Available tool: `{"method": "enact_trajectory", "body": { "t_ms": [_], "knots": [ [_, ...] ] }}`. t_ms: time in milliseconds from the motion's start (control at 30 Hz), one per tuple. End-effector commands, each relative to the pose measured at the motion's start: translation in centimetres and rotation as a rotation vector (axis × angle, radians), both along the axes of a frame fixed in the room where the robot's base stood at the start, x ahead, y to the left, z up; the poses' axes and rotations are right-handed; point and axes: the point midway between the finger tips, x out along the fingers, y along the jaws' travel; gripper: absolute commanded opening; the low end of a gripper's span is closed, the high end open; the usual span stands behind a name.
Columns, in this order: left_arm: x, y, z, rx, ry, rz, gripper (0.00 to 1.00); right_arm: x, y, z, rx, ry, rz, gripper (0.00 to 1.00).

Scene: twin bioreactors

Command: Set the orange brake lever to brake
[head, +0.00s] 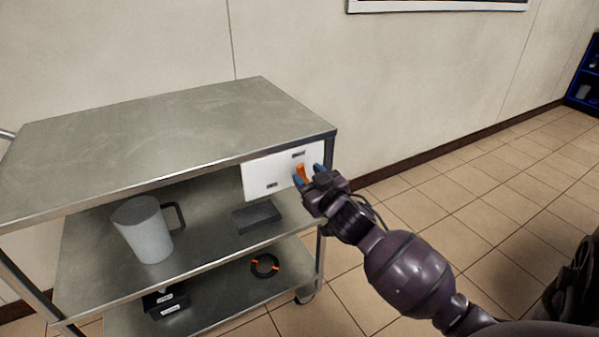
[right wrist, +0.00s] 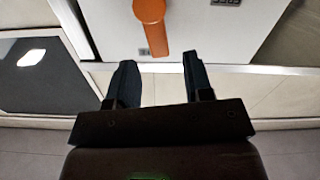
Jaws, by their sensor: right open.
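The orange brake lever (head: 301,174) sits on a white panel (head: 268,176) at the right end of the cart's front, under the top shelf. The lever also shows in the right wrist view (right wrist: 153,25), its round hub at the top edge and its arm reaching toward my fingers. My right gripper (head: 309,177) is at the panel by the lever. It is open, and in the right wrist view its two fingers (right wrist: 158,68) stand on either side below the lever's end. My left gripper is not in view.
The metal cart (head: 170,130) has a bare top. A white jug (head: 145,230) and a dark flat block (head: 256,216) are on its middle shelf. A black and orange ring (head: 265,266) and dark labelled boxes (head: 166,301) are on the bottom shelf. Tiled floor lies free at right.

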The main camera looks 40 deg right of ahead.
Motion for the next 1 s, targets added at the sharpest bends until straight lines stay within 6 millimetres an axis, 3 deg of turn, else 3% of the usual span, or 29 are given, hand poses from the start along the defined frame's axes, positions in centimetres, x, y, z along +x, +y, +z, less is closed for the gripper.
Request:
{"method": "enact_trajectory", "body": {
  "t_ms": [300,667,1000],
  "knots": [
    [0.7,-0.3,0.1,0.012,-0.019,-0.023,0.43,3.1,-0.7,-0.2,0.000,0.002,0.001,0.47],
    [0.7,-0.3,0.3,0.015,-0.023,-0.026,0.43,3.5,-0.8,0.0,0.000,0.000,0.000,0.47],
    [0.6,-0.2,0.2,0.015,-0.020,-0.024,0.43,3.5,-0.8,0.0,0.000,0.000,0.000,0.00]
  ]
}}
